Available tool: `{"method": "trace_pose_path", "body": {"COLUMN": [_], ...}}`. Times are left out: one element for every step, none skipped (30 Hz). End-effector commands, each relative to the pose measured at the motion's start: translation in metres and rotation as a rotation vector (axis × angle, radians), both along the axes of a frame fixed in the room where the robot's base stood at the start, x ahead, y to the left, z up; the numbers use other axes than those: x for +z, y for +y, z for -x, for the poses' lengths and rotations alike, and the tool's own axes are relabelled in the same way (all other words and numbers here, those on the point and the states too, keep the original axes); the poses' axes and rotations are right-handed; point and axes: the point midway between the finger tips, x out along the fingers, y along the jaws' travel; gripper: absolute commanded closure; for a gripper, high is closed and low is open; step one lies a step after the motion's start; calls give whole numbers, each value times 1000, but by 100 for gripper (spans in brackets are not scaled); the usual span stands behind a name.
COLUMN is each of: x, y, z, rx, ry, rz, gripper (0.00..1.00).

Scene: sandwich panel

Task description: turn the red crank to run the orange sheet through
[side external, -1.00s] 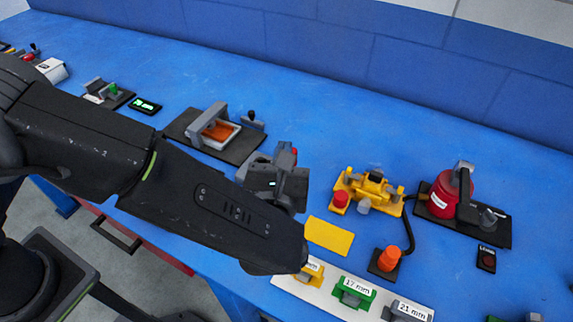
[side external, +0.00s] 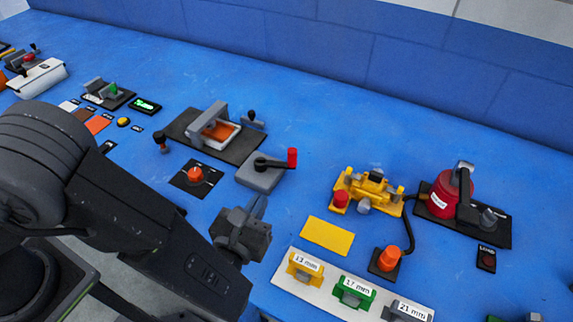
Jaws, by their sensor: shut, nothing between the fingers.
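The red crank handle (side external: 292,158) stands upright at the end of a black arm on a grey block (side external: 259,177), in the middle of the side external view. Behind it and to its left, an orange sheet (side external: 219,131) lies in a pale frame under a grey bridge (side external: 206,123) on a dark base plate. My gripper (side external: 259,206) is below and left of the crank handle in the picture, clear of it. Its fingers look shut and empty.
An orange knob (side external: 195,174) on a black plate stands left of the grey block. A yellow plate (side external: 328,236), a yellow device (side external: 370,188) and a white strip with labelled blocks (side external: 320,283) lie to the right. Open blue bench (side external: 330,120) spreads behind.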

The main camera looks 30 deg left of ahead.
Motion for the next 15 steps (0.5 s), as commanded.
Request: {"method": "trace_pose_path", "body": {"x": [-11,-15,-23,-27,-30,-33,-35,-35,-36,-36,-36,-35,-35,-35,-35], "y": [0,0,0,0,0,0,0,0,1,1,2,2,3,3,4], "z": [0,0,0,0,0,0,-1,-2,-5,-7,-10,-16,-20,-25,-33], "rx": [0,0,0,0,0,1,1,1,3,3,4,4,5,6,5], "ry": [2,1,1,0,0,-1,-1,-1,-1,-1,-1,-1,-1,-1,-1], "rz": [-5,-3,-5,-4,-2,-1,-1,0,1,1,2,3,3,3,2], "gripper": [100,100,100,100,100,100,100,100,100,100,100,100,100,100,100]}}
